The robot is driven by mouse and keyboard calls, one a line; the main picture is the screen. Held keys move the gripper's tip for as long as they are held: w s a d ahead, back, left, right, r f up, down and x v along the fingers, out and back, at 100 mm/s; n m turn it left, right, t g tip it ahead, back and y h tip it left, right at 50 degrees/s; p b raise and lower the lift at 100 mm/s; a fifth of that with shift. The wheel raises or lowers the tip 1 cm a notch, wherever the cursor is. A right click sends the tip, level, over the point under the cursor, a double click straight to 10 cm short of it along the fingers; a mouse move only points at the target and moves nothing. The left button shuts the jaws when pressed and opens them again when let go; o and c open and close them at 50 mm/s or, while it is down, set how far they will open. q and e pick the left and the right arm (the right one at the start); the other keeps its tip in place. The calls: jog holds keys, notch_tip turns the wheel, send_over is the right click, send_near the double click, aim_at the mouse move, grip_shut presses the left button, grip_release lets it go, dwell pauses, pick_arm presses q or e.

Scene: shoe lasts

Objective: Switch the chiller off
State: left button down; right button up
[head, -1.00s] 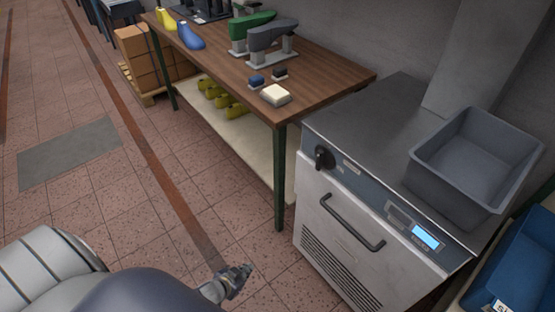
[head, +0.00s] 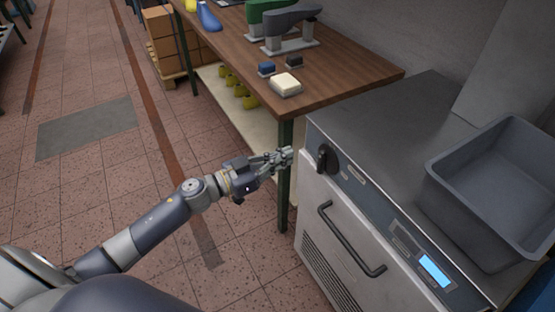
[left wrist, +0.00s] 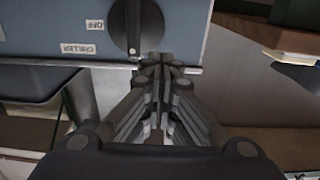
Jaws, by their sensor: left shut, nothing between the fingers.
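The chiller (head: 345,235) is a steel cabinet with a blue-grey control strip, at the right in the head view. Its black rotary knob (head: 327,158) is on the left end of the strip. In the left wrist view the knob (left wrist: 140,25) is at the top, beside labels reading "OFF" (left wrist: 95,26) and "CHILLER" (left wrist: 77,48). A lit blue display (head: 434,271) is on the strip's right part. My left gripper (head: 286,155) is shut and empty, its tips just short of the knob; I cannot tell if they touch. My right gripper is out of view.
A grey bin (head: 495,185) stands on the chiller top. The chiller's dark bar handle (head: 350,240) sticks out below the knob. A wooden workbench (head: 345,75) with lasts and blocks stands left of the chiller. The tiled floor (head: 115,185) at left is clear.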

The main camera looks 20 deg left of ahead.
aim_at(325, 145)
pick_arm(q)
jog(key=x, duration=0.6)
jog(key=shift+w+d+r, duration=0.1)
jog(key=shift+w, duration=0.1)
jog(key=shift+w+d+p, duration=0.25)
jog(key=shift+w+p, duration=0.05)
jog(key=shift+w+d, duration=0.35)
jog(key=shift+w, duration=0.1)
jog(key=shift+w+d, duration=0.15)
jog(key=shift+w, duration=0.05)
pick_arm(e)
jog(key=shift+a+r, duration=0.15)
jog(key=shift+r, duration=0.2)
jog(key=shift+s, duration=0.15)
pick_arm(q)
jog(key=shift+d, duration=0.1)
jog(key=shift+s+d+p, duration=0.3)
jog(key=shift+p, duration=0.25)
jog(key=shift+s+d, duration=0.2)
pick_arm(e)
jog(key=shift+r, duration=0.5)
